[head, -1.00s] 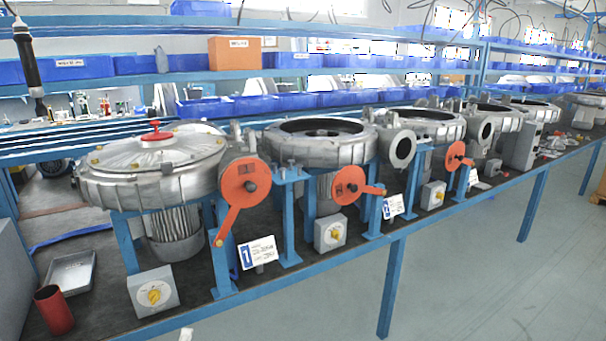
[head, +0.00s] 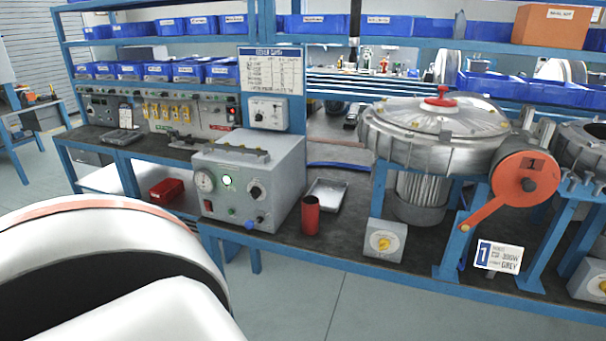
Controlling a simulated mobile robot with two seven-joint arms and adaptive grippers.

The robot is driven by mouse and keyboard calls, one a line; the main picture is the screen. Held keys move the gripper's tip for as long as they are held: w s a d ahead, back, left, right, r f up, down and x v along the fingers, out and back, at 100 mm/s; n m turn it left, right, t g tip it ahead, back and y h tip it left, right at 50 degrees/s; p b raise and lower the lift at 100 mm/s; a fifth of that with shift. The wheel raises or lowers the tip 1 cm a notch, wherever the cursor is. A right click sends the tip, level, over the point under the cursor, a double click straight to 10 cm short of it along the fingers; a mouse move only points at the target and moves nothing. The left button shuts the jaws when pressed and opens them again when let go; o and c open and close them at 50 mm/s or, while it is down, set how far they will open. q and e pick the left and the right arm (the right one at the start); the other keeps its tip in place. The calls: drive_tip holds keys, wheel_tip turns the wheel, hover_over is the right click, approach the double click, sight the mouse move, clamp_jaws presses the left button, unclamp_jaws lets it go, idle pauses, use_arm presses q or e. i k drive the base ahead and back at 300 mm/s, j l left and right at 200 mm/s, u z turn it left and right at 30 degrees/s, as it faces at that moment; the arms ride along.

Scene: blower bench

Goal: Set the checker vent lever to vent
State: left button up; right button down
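A grey box that looks like the checker (head: 270,165) stands on the bench at the middle left. Its front has a round gauge (head: 205,181), a lit green light (head: 227,180), a dark rotary knob (head: 256,190) and a small red part (head: 208,205). A small blue handle (head: 250,223) sits low on the front; it may be the vent lever, but its setting is too small to read. A white, rounded part of mine fills the lower left. Neither gripper is in view.
Right of the box are a red cup (head: 310,215), a metal tray (head: 327,194), a switch box (head: 385,241) and a large blower (head: 440,135) with an orange lever (head: 500,200). A red bin (head: 166,190) lies on the lower shelf at left. The floor in front is clear.

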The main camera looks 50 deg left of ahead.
sight(249, 225)
drive_tip(key=u, duration=2.05)
